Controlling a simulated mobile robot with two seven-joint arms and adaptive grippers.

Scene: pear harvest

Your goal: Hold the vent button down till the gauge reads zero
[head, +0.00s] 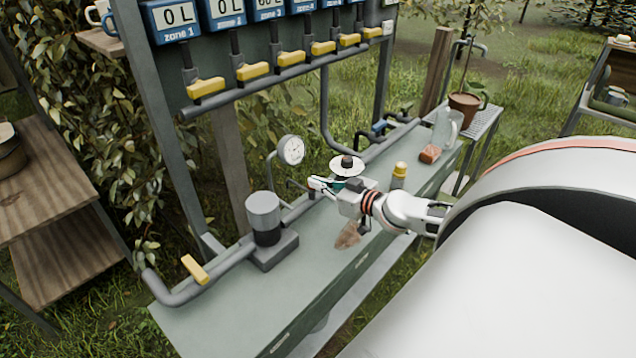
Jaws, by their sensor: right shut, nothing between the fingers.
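The round white gauge (291,150) stands on a bent pipe above the green-grey bench; its needle is too small to read. My right gripper (316,184) comes in from the right, shut and empty. Its fingertips are just below and right of the gauge, by the pipework. I cannot make out the vent button; it may be hidden at the fingertips, and I cannot tell whether they touch anything. A white disc with a dark knob (347,162) is just behind the gripper. My left gripper is not in view.
A grey cylinder (263,212) stands on the bench (225,310) left of my gripper. A yellow-capped bottle (399,172), brick (430,154) and glass jug (447,128) stand to the right. A brown cloth (348,236) lies below my wrist. Yellow valve handles (252,71) line the pipe above.

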